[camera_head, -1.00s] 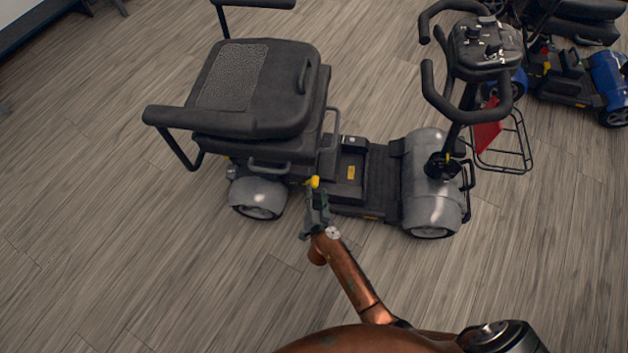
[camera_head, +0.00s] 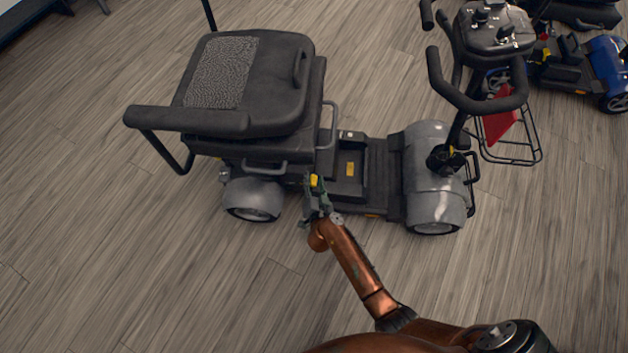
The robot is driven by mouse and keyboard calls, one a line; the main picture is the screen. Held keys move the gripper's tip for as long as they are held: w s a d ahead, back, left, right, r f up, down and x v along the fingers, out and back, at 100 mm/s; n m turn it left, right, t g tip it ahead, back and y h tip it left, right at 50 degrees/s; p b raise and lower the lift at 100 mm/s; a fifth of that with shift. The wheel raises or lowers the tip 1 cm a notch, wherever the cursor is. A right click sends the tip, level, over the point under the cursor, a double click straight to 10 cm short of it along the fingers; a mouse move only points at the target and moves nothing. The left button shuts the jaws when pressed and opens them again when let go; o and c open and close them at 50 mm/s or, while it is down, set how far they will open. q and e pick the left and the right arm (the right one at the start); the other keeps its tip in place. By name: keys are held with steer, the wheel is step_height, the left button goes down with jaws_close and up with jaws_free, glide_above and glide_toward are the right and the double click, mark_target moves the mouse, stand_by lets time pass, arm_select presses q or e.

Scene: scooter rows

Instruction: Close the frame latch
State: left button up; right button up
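A grey mobility scooter stands on the floor with its black seat (camera_head: 255,85) folded down at the left and its tiller at the right. A small yellow lever tip (camera_head: 316,181), which looks like the frame latch, shows low at the near side of the frame, between the rear wheel and the footboard. My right gripper (camera_head: 314,187) reaches up to it from below. Its fingers look apart, with the yellow tip between or just behind them; I cannot tell whether they touch it. The rest of the latch is hidden. My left gripper is out of view.
The near rear wheel (camera_head: 253,199) is just left of my gripper, and the footboard (camera_head: 377,180) is to its right. The seat's armrest (camera_head: 188,120) overhangs at left. A blue scooter (camera_head: 605,68) stands at upper right. The near floor is clear.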

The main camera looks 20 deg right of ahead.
jaws_close()
stand_by(0.4)
